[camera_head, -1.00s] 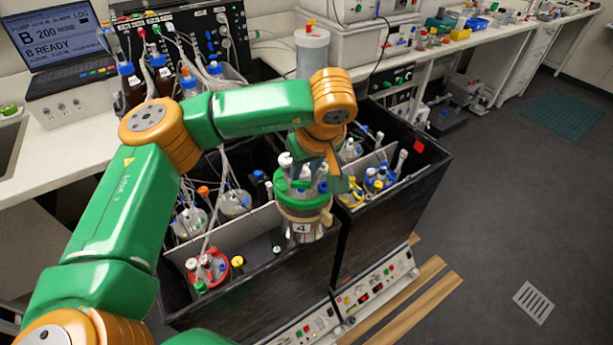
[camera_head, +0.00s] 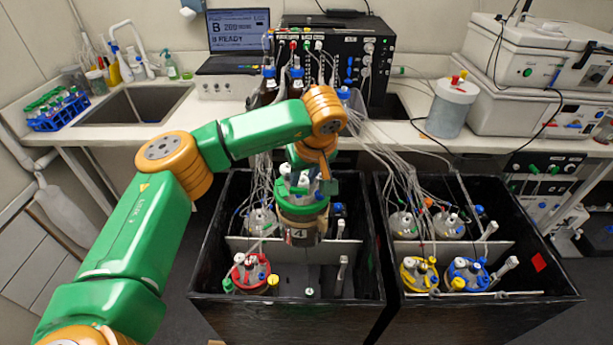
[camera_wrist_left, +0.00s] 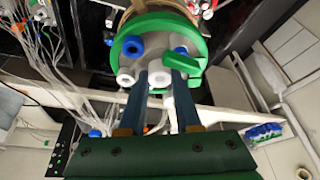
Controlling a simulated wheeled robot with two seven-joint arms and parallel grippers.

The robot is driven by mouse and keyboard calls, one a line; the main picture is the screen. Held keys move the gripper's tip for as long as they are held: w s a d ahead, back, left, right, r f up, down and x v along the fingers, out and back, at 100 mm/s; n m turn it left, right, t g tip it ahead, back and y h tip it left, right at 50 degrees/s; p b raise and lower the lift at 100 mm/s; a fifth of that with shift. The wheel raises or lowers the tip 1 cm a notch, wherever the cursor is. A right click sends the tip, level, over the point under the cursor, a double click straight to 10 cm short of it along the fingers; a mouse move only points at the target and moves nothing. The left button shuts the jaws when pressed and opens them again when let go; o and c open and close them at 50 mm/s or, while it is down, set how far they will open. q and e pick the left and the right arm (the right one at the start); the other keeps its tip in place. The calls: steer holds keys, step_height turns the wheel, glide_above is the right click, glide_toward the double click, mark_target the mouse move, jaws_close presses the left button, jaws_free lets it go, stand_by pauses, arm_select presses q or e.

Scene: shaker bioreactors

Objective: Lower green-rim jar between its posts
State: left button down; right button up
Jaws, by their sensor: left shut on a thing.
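The green-rim jar (camera_head: 301,224), labelled 4, hangs upright above the left black shaker box (camera_head: 338,296). My left gripper (camera_head: 311,176) is shut on it from above, at its lid. In the left wrist view the fingers of my left gripper (camera_wrist_left: 162,88) reach onto the lid of the green-rim jar (camera_wrist_left: 160,28), between its white and blue caps. The box's front right bay lies below the jar, with a small post (camera_head: 309,293) and a white-topped post (camera_head: 342,268) in it. The jar's base hides part of the divider. My right gripper is not in view.
A red-rim jar (camera_head: 250,274) stands in the front left bay, with a yellow cap beside it. The right box (camera_head: 535,278) holds yellow-rim (camera_head: 418,275) and blue-rim (camera_head: 468,274) jars. Tubing hangs behind the held jar. A white divider (camera_head: 249,245) crosses the left box.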

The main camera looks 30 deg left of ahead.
arm_select(q)
step_height(320, 180, down, 33)
steer(key=b, duration=2.6)
steer(key=shift+s+r, duration=0.1)
steer(key=shift+f+b, duration=0.5)
steer(key=shift+f, duration=0.35)
steer(key=shift+f+b, duration=0.75)
steer(key=shift+f, duration=0.25)
